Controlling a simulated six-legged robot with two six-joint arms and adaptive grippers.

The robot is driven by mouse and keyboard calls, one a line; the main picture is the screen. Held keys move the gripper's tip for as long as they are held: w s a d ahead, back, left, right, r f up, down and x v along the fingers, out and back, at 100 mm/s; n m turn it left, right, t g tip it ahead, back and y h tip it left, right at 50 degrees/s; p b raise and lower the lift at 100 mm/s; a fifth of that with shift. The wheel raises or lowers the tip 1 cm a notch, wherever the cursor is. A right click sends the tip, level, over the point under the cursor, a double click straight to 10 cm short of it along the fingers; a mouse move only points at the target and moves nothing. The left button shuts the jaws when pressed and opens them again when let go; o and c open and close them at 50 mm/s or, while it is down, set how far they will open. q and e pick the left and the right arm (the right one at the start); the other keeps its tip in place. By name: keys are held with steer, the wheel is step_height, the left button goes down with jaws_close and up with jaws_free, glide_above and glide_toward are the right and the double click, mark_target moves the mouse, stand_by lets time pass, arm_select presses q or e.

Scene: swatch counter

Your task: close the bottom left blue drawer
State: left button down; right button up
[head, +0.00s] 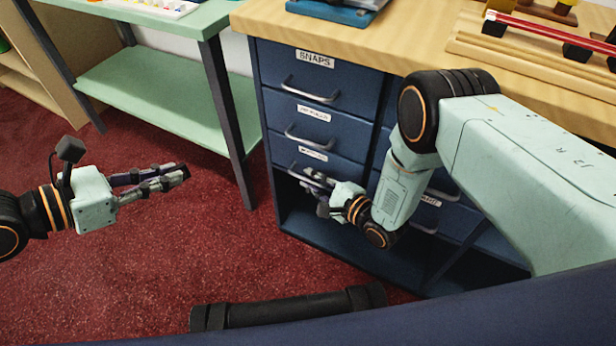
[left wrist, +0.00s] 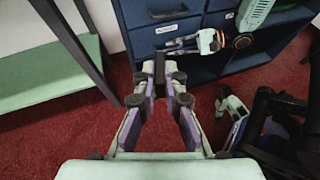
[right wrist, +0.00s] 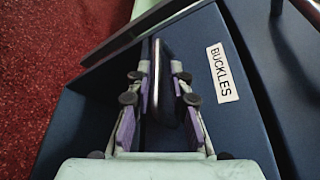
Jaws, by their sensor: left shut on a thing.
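The blue drawer unit has a left column of drawers; its lowest drawer (head: 338,172) carries a label that reads BUCKLES (right wrist: 222,72) in the right wrist view. Its front looks flush or nearly flush with the drawers above; I cannot tell if a small gap remains. My right gripper (head: 314,182) is at this drawer's front, by its handle. In the right wrist view a dark bar, likely the handle (right wrist: 171,85), lies between its fingers; their grip is unclear.
The wooden counter top (head: 420,48) lies above the drawers, with a blue device (head: 335,12) and a wooden rack (head: 540,58) on it. A green shelf table (head: 150,92) stands to the left. The red carpet (head: 150,270) between is mostly clear.

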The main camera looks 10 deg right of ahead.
steer(key=shift+v, duration=2.8)
